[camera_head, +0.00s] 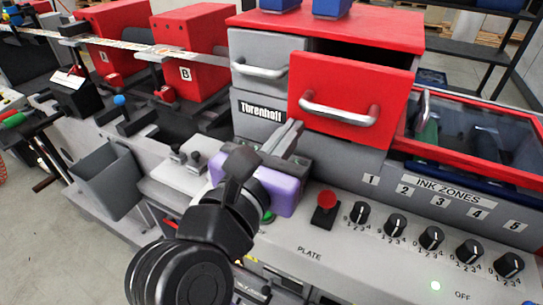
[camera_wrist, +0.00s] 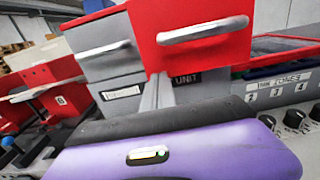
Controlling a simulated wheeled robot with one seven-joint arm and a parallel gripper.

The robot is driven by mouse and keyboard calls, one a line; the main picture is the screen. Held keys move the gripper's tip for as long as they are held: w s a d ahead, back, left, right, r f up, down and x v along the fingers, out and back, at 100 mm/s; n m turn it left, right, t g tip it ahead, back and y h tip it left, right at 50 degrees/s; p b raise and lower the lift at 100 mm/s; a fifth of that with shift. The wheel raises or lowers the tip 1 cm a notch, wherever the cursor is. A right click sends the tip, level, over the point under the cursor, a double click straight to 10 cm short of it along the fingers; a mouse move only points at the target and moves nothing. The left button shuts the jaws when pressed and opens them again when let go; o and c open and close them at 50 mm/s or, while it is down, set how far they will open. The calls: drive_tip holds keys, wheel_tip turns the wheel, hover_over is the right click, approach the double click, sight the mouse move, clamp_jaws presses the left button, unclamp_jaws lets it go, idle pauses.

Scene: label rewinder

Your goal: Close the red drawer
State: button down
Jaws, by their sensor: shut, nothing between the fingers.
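The red drawer (camera_head: 347,101) stands out from the grey cabinet with the red top, and a dark gap shows above its front. It has a silver bar handle (camera_head: 340,110). In the wrist view the red drawer front (camera_wrist: 190,34) fills the upper middle, its handle (camera_wrist: 203,31) facing me. My gripper (camera_head: 296,130) is purple and dark grey, below and left of the drawer's handle. Its fingers (camera_wrist: 157,92) are together and empty, pointing at the cabinet below the drawer. They look apart from the handle.
A grey drawer (camera_head: 262,64) with its own handle is left of the red one and looks flush. Below right is a panel with a red button (camera_head: 326,199) and several black knobs (camera_head: 431,238). A glass-topped red frame (camera_head: 480,139) lies right of the drawer.

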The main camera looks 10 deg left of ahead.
drive_tip(key=shift+x, duration=1.7)
